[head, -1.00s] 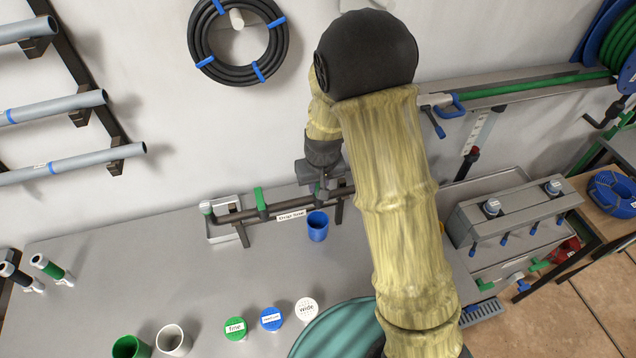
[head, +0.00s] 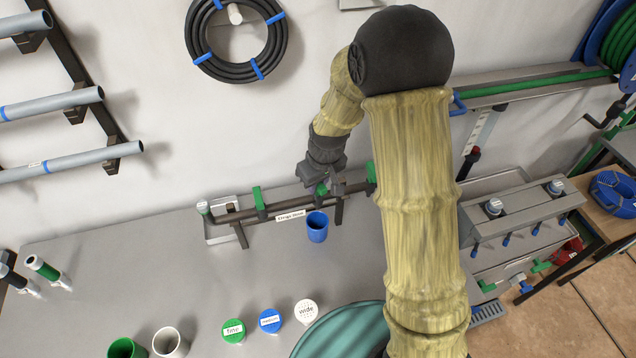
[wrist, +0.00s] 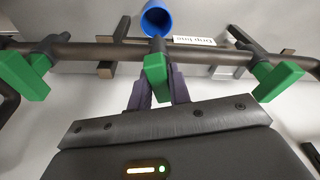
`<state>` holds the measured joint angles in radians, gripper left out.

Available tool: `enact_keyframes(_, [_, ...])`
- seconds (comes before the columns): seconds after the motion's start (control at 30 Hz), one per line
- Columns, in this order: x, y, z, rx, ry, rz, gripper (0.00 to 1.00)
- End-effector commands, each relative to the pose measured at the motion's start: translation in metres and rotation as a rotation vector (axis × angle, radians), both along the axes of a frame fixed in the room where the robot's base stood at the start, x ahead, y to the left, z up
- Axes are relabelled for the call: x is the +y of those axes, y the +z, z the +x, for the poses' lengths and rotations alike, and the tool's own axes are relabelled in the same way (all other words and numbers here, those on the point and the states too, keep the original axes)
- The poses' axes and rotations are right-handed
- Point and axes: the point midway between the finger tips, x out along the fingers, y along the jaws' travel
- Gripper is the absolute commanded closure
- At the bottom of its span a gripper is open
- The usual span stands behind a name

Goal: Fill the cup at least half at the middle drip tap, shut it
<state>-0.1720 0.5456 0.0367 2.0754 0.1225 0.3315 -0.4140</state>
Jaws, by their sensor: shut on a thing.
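The blue cup (head: 317,229) stands upright on the bench beneath the middle drip tap. Its rim and part of its inside show, but I cannot tell a water level, and I see no stream. The middle tap's green handle (head: 321,189) is partly hidden by my gripper (head: 324,184) in the head view. In the wrist view, my gripper (wrist: 158,92) is shut on this green handle (wrist: 156,70), with one finger on each side. The cup (wrist: 157,18) shows just beyond the pipe there.
The dark drip line pipe (head: 285,210) carries a left green tap (head: 259,198) and a right green tap (head: 371,171). A "Drip line" label (head: 291,215) hangs by the pipe. Green, blue and white lidded heads (head: 270,320) stand at the bench front. The bench middle is clear.

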Motion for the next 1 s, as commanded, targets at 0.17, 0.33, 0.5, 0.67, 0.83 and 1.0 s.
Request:
enact_keyframes(0.17, [-0.0005,-0.0010,-0.0002,0.002,0.041,0.001,0.97])
enact_keyframes(0.33, [-0.0017,-0.0002,-0.0004,0.004,0.212,0.002,0.97])
enact_keyframes(0.5, [-0.0010,-0.0006,-0.0007,0.004,0.299,0.001,0.97])
enact_keyframes(0.67, [-0.0008,-0.0007,-0.0009,0.004,0.298,0.000,0.97])
enact_keyframes(0.83, [-0.0008,0.0001,-0.0010,0.006,0.342,0.002,0.97])
enact_keyframes(1.0, [-0.0008,0.0006,-0.0012,0.006,0.453,0.002,0.97])
